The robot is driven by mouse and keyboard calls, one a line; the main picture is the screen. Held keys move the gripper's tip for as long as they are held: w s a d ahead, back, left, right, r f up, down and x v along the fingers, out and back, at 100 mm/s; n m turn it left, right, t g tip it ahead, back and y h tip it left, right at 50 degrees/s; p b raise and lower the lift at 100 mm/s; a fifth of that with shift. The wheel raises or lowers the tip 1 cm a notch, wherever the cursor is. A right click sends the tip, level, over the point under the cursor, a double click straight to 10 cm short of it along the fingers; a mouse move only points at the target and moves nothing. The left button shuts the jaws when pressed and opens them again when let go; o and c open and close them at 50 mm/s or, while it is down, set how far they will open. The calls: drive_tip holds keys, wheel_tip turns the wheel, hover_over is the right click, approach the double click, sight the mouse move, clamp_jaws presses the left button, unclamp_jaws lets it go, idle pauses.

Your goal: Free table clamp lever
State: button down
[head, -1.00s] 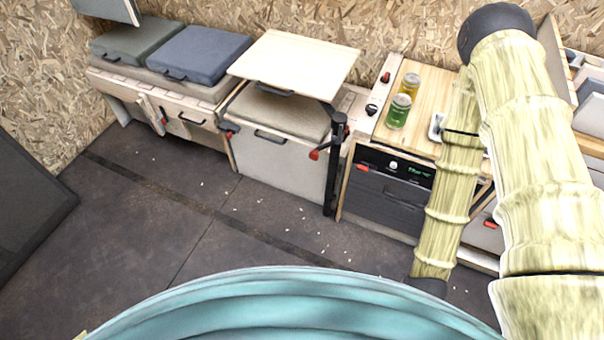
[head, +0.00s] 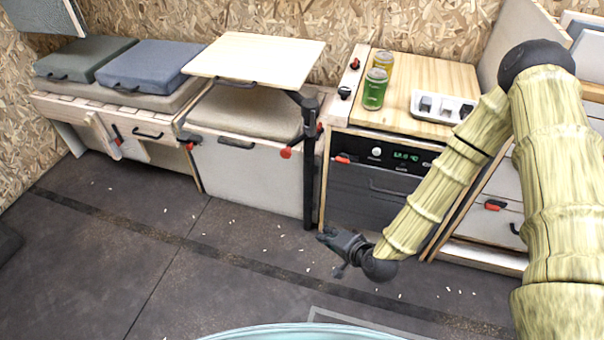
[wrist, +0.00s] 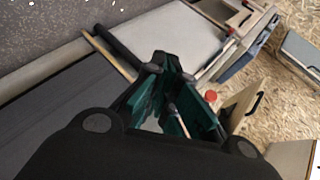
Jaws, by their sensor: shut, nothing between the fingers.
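The pale wooden table top (head: 258,57) rests on a black swing post (head: 310,165) at the middle of the bench row. A red-ended clamp lever (head: 286,153) sticks out left of the post, below the table top. Another red piece (head: 319,128) is at the post's upper right. My gripper (head: 325,233) is low in front of the post's foot, apart from the lever, shut and empty. In the wrist view its dark fingers with teal inner faces (wrist: 172,72) fill the middle. A red knob (wrist: 211,96) shows beyond them to the right; I cannot tell which one.
An oven cabinet (head: 375,190) stands right of the post, with cans (head: 375,88) and a white tray (head: 443,107) on its worktop. A bench with cushions (head: 155,66) is at the left. The dark floor (head: 230,265) in front is open, with small pale scraps.

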drive_tip(key=w+m+t+y+b, duration=0.1)
drive_tip(key=w+m+t+b, duration=0.25)
drive_tip(key=w+b, duration=0.45)
drive_tip(key=m+t+y+b, duration=0.1)
drive_tip(key=m+t+b, duration=0.25)
drive_tip(key=b, duration=0.35)
approach(296, 144)
drive_tip(key=w+d+f+n, duration=0.1)
drive_tip(key=w+f, duration=0.2)
drive_tip(key=f, duration=0.1)
drive_tip(key=shift+t, duration=0.3)
drive_tip(key=a, duration=0.1)
drive_tip(key=w+a+b, duration=0.1)
drive_tip(key=a+r, duration=0.1)
drive_tip(key=shift+w+a+r, duration=0.1)
drive_tip(key=shift+w+a, duration=0.2)
drive_tip(key=shift+a, duration=0.05)
